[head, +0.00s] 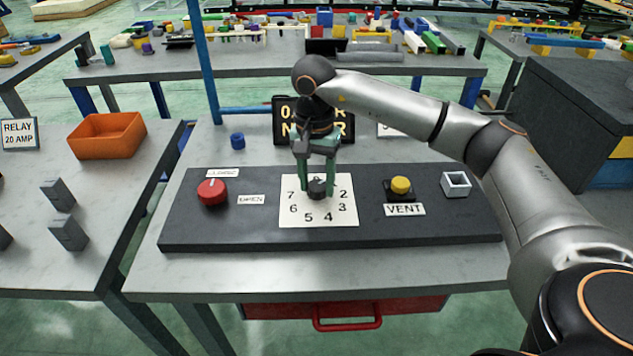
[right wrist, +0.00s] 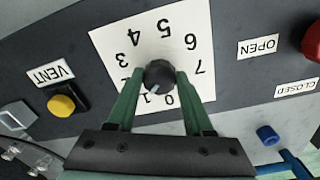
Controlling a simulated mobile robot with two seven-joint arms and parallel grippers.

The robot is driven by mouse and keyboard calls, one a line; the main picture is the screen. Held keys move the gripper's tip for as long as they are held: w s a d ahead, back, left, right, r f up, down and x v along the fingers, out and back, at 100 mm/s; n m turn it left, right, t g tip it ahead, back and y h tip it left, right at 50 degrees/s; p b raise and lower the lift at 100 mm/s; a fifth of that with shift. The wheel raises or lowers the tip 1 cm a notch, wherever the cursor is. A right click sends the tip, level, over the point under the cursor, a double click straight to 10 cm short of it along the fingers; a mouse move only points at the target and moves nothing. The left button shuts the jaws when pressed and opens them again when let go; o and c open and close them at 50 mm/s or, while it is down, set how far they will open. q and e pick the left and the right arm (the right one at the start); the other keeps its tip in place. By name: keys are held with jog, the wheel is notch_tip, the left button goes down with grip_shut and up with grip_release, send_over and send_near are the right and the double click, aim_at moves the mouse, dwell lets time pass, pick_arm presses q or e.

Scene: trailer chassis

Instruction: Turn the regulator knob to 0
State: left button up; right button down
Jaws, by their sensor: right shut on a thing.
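The dark regulator knob (head: 317,188) sits at the middle of a white dial plate (head: 290,213) with numbers around it. The knob also shows in the right wrist view (right wrist: 159,75), where its light mark points close to the 1, beside the 0. My right gripper (head: 318,188) reaches down from above, its green fingers shut on the knob from both sides. In the head view the gripper hides part of the upper dial numbers. My left gripper is not in view.
A blue cylinder (head: 237,140) lies behind the panel.

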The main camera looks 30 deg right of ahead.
jog(key=n, duration=0.2)
jog(key=shift+n, duration=0.4)
jog(key=n, duration=0.3)
jog(key=shift+r+b, duration=0.1)
jog(key=shift+b, duration=0.3)
jog(key=shift+d+n, duration=0.1)
jog(key=shift+n, duration=1.6)
jog(key=c, duration=0.6)
grip_release()
jog(key=shift+c, duration=0.2)
jog(key=o, duration=0.4)
jog(key=shift+c, duration=0.2)
